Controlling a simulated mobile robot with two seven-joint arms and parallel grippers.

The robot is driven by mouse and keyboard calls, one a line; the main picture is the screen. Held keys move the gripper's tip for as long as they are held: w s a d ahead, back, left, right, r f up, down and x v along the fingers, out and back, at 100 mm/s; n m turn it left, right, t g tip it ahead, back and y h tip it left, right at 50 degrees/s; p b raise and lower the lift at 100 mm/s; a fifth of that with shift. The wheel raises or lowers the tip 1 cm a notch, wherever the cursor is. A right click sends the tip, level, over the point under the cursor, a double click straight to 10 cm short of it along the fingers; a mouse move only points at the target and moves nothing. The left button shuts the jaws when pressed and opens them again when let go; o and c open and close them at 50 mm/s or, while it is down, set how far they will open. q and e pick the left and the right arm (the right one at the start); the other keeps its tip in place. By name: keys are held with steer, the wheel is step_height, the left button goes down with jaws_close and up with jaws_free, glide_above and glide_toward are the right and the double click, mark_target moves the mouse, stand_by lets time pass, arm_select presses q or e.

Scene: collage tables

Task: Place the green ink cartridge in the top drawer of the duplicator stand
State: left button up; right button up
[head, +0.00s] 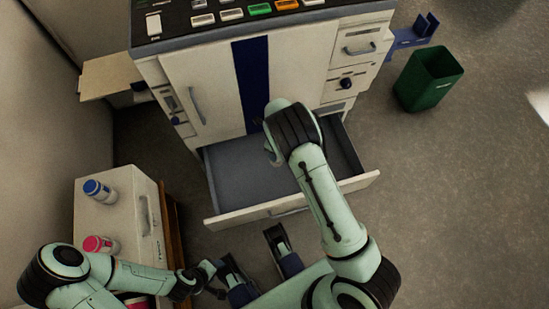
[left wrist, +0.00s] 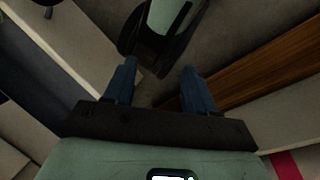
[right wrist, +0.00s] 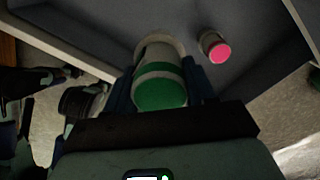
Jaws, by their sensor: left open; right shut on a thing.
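The green ink cartridge (right wrist: 160,88), white with a green band and green end, is between the fingers of my right gripper (right wrist: 158,80), which is shut on it. It is over the grey interior of an open drawer (right wrist: 265,65). In the head view this drawer (head: 235,180) is pulled out low on the white duplicator stand (head: 205,70), and my right arm hides the cartridge.
A pink-ended cartridge (right wrist: 215,47) is in the drawer. A small white cabinet (head: 125,215) at left holds a blue-capped cartridge (head: 98,190) and a pink-capped one (head: 100,245). A green bin (head: 428,80) stands at right, with clear floor around it.

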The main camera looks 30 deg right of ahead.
arm_select(q)
steer(key=w+a+f+t+y+b, duration=0.1)
steer(key=w+a+f+t+b, duration=0.1)
steer(key=w+a+f+b, duration=0.2)
steer(key=w+f+b, duration=0.1)
steer(key=w, duration=0.2)
steer(key=shift+w+f+n, duration=0.25)
steer(key=shift+f+n, duration=0.05)
steer(key=shift+f, duration=0.1)
arm_select(e)
step_height(320, 180, down, 19)
steer(key=shift+s, duration=0.15)
steer(key=shift+f, duration=0.15)
arm_select(q)
steer(key=shift+s+f, duration=0.3)
steer(key=shift+s, duration=0.05)
arm_select(e)
steer(key=o, duration=1.1)
steer(key=shift+o, duration=0.2)
arm_select(q)
steer(key=s+d+r+g+p, duration=0.1)
steer(key=s+d+r+p, duration=0.1)
steer(key=s+r+p, duration=0.1)
steer(key=shift+s+d+r+h, duration=0.3)
steer(key=shift+s+d+r, duration=0.05)
steer(key=shift+s+r, duration=0.2)
arm_select(e)
step_height(320, 180, up, 12)
steer(key=shift+r, duration=0.15)
